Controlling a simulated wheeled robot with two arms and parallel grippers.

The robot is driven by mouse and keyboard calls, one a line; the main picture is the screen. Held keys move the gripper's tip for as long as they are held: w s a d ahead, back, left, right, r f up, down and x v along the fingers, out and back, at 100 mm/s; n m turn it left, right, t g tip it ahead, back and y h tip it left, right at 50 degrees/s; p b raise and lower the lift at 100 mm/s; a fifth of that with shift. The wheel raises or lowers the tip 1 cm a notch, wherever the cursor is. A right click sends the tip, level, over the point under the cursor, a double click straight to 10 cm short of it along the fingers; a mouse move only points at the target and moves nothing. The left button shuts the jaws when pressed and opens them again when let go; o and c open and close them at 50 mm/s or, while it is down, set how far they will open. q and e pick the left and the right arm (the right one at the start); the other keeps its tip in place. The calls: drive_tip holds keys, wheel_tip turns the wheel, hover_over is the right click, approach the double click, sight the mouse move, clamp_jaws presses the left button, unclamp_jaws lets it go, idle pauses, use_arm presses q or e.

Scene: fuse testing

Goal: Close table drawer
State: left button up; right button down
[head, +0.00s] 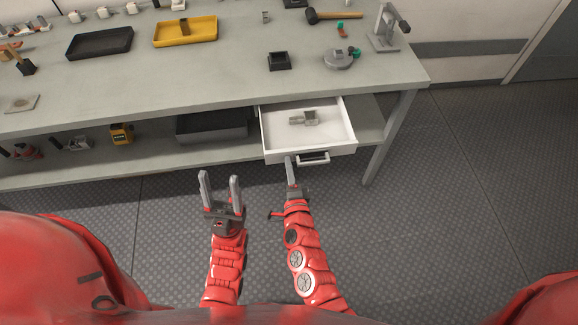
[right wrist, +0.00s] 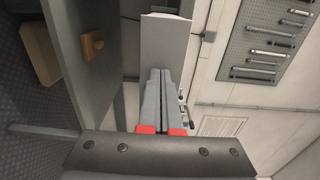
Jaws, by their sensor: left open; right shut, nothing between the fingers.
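The white table drawer (head: 342,143) is pulled out from under the grey workbench top. A small metal part (head: 309,118) lies inside it. The drawer's dark handle (head: 313,158) is on its front. My right gripper (head: 289,160) is shut and empty, with its fingertips at the left part of the drawer front, left of the handle; I cannot tell if they touch. In the right wrist view the shut fingers (right wrist: 163,75) point at a pale panel (right wrist: 165,40), which seems to be the drawer. My left gripper (head: 220,178) is open and empty, left of the right one, over the floor.
The workbench top (head: 215,88) holds a black tray (head: 99,42), a yellow tray (head: 186,31), a small black box (head: 279,61), a mallet (head: 335,16) and a metal stand (head: 386,30). A lower shelf (head: 90,170) carries a dark bin (head: 211,127). Floor in front is clear.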

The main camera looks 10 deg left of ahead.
drive_tip(key=shift+w, duration=0.1)
drive_tip(key=b, duration=1)
approach(280, 122)
drive_tip(key=x, duration=0.3)
drive_tip(key=r+x, duration=0.1)
drive_tip(key=x, duration=0.5)
drive_tip(key=shift+w+a+r, duration=0.1)
drive_tip(key=shift+w+r, duration=0.2)
drive_tip(key=shift+w, duration=0.1)
drive_tip(key=shift+w+r, duration=0.1)
drive_tip(key=shift+w, duration=0.15)
drive_tip(key=shift+s, duration=0.15)
